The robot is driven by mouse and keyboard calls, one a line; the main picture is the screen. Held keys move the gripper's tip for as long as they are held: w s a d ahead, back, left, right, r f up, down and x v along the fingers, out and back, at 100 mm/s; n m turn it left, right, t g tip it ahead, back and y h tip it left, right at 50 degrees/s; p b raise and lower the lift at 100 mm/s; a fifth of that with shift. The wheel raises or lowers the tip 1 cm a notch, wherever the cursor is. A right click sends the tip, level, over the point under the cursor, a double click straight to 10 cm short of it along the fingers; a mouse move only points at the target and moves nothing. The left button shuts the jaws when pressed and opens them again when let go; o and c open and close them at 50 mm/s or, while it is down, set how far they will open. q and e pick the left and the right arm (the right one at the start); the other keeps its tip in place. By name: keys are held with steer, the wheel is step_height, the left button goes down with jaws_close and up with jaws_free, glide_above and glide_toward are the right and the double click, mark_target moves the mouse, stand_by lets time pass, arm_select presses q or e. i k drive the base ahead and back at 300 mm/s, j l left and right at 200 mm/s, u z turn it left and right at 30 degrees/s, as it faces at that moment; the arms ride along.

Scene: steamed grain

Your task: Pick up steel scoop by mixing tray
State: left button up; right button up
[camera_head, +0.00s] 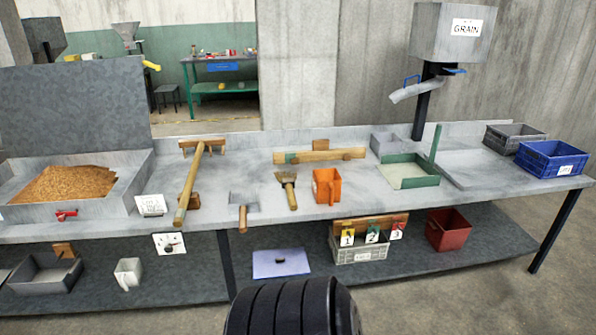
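A grey steel scoop (243,203) with a short wooden handle lies on the grey workbench (330,214), its handle pointing to the front edge. It is right of the mixing tray (125,190), with a rake between them. The mixing tray is a wide grey tray at the left, holding a heap of brown grain (68,184). Neither of my grippers is in view, and nothing is seen touching the scoop.
A wooden rake (190,186) lies left of the scoop. A brush (288,188) and an orange scoop-like container (327,186) lie to its right. A blue crate (551,161) stands at the far right. A grain hopper (450,34) rises behind the bench.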

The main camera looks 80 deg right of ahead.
mark_target(243, 207)
steer(key=z, duration=2.95)
steer(key=i+u, duration=0.15)
steer(key=i, duration=0.15)
